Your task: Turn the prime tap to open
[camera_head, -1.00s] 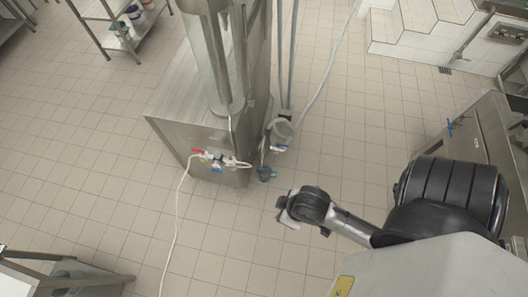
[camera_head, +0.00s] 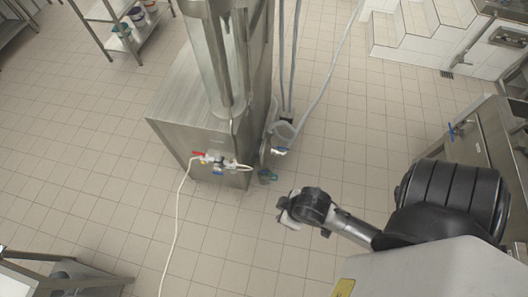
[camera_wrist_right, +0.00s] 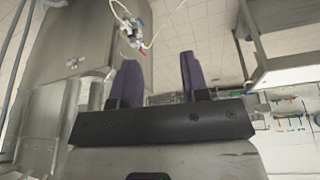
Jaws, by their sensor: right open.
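A small white valve assembly (camera_head: 215,161) is mounted low on the steel machine's front. It has a red lever (camera_head: 198,153) and a blue lever (camera_head: 218,172); no label tells which is the prime tap. My right gripper (camera_head: 287,218) is to the right of and below the valves in the head view, apart from them. In the right wrist view my right gripper (camera_wrist_right: 160,74) is open and empty between its two purple-grey fingers. The valve assembly (camera_wrist_right: 130,30) shows beyond the fingertips, at upper left, with its red lever (camera_wrist_right: 143,53) lowest. My left gripper is not in view.
The steel machine (camera_head: 180,115) carries a tall clear cylinder. A white hose (camera_head: 178,215) hangs from the valves to the floor.

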